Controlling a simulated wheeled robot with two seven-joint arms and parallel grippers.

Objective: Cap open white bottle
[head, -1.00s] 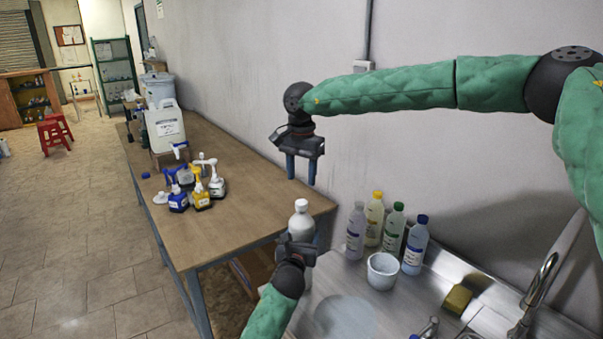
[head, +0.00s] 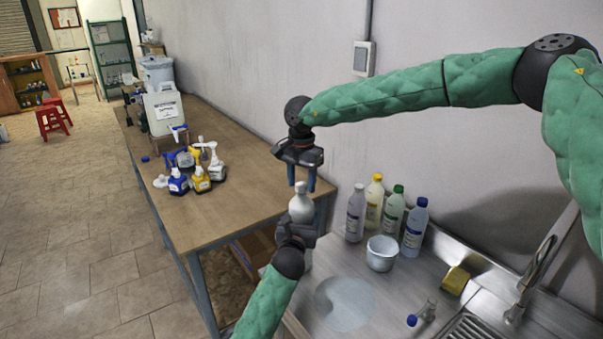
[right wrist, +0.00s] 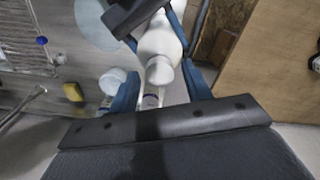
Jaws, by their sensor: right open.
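The white bottle (head: 301,208) stands upright near the sink counter's left edge. A white rounded top, which looks like a cap, is on its neck; I cannot tell whether it is seated tight. My left gripper (head: 298,232) is shut around the bottle's body, hiding its lower part. My right gripper (head: 301,184) points down over the bottle, open, its blue fingertips on either side of the white top. In the right wrist view, the bottle top (right wrist: 159,71) lies between and beyond the open fingers, with no clear contact.
Several capped bottles (head: 390,215) and a white cup (head: 381,253) stand right of the bottle. A yellow sponge (head: 455,280) and a tap (head: 535,272) are further right. Spray bottles (head: 200,175) sit on the wooden table (head: 235,205), whose near end is clear.

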